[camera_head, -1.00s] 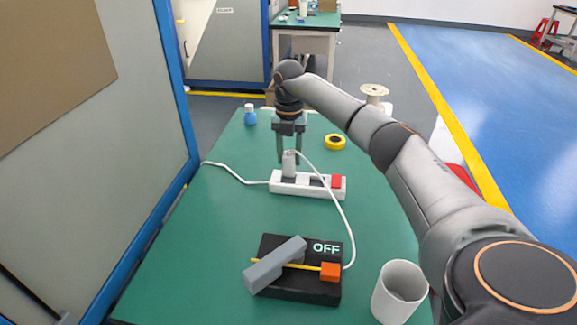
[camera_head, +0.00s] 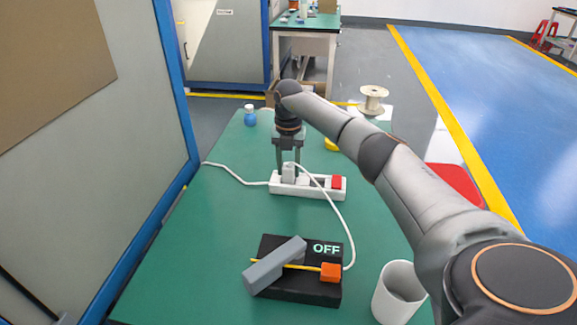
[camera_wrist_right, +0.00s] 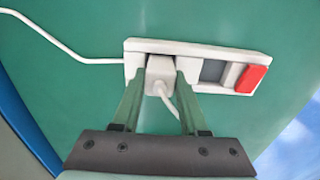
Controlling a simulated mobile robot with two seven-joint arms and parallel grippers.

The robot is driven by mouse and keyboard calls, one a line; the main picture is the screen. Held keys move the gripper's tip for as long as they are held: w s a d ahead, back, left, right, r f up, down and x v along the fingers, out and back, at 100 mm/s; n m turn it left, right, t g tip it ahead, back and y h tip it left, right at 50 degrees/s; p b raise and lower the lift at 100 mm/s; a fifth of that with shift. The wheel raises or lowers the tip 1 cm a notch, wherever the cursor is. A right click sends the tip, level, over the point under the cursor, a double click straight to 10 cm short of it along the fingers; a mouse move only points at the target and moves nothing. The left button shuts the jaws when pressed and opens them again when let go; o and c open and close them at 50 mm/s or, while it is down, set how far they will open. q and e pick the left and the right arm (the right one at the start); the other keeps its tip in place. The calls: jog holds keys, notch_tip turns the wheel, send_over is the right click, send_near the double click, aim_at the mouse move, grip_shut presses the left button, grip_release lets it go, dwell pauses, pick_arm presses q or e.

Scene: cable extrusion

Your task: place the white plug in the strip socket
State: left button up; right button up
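The white plug (camera_head: 288,172) is at the left end of the white strip socket (camera_head: 308,191), upright and low against its top. I cannot tell how deep it sits. My right gripper (camera_head: 289,168) comes down from above with one finger on each side of the plug. In the right wrist view, the right gripper's fingers (camera_wrist_right: 160,85) close on the plug (camera_wrist_right: 160,68), over the left part of the strip (camera_wrist_right: 195,47). The plug's contact side is hidden. My left gripper is not in view.
A white cable runs from the plug to a black box (camera_head: 300,287) marked OFF. A white cup (camera_head: 399,291) stands at the front right. A blue-and-white bottle (camera_head: 250,117) and partly hidden yellow tape (camera_head: 331,145) are farther back. The green table (camera_head: 215,235) is clear at left.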

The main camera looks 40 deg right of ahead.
aim_at(289, 166)
jog(key=o, duration=0.4)
notch_tip(289, 166, up, 12)
jog(key=shift+r+p, duration=0.15)
jog(key=shift+p, duration=0.5)
